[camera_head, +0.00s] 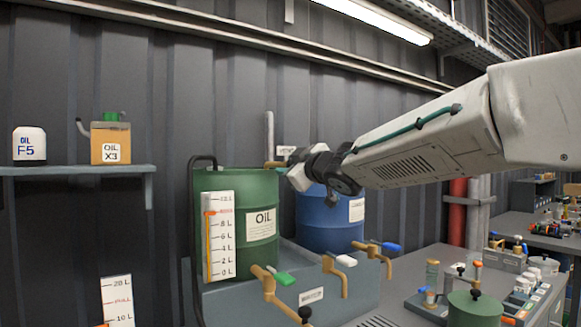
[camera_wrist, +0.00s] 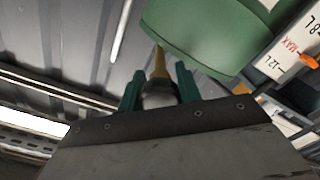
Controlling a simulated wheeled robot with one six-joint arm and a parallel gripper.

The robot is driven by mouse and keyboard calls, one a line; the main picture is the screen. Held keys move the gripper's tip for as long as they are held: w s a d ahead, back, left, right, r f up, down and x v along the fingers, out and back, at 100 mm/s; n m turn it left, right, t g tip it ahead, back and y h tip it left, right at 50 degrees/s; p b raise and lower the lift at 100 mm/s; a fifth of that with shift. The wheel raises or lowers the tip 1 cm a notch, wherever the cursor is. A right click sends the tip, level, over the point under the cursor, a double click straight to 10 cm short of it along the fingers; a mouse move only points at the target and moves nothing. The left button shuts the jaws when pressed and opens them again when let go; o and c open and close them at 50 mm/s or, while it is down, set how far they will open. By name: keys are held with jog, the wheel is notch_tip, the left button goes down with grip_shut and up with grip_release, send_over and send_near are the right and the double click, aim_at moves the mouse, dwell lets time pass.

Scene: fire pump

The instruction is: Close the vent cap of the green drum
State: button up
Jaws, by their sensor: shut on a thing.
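The green drum (camera_head: 262,200) stands on a grey stand, with an OIL label and a white level scale on its side. Its rim and side also show upside down in the wrist view (camera_wrist: 200,35). The vent cap, a narrow brass-coloured piece (camera_head: 272,164), is at the drum's upper right edge. In the wrist view it (camera_wrist: 159,60) sits between two green fingers. My gripper (camera_head: 287,167) reaches in from the right at the drum's top and is shut on this piece (camera_wrist: 159,74). The gripper hides part of the cap, and I cannot tell its exact angle.
A blue drum (camera_head: 325,222) stands close behind my gripper. Brass taps with green, white and blue handles (camera_head: 345,261) stick out below the drums. A shelf (camera_head: 80,170) with oil containers is at left. A bench with fittings (camera_head: 420,290) is at right.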

jog(key=m, duration=0.5)
jog(key=shift+m, duration=0.4)
dwell(0.4)
jog(key=o, duration=1)
jog(key=v, duration=0.7)
jog(key=shift+s+d, duration=0.25)
